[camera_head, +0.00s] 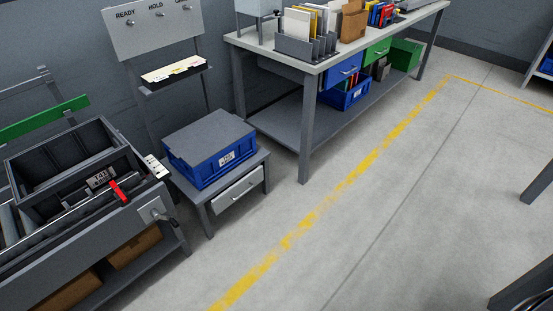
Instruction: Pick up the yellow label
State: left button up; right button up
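A small dark tray (181,82) sticks out below a grey board with the words READY and HOLD. Several flat white and pale yellow labels lie on it in a row. A pale yellow label (186,66) seems to be among them toward the right, but they are too small to tell apart clearly. Neither of my grippers shows in the head view.
A blue crate (212,151) with a grey lid sits on a low drawer stand (238,190). A roller bench with a dark bin (70,165) stands left. A long workbench (335,58) holds folders and boxes. The floor (380,220) right of them is clear.

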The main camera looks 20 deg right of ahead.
aim_at(182, 68)
jog(key=i+l+u, duration=0.5)
jog(key=i+l, duration=0.85)
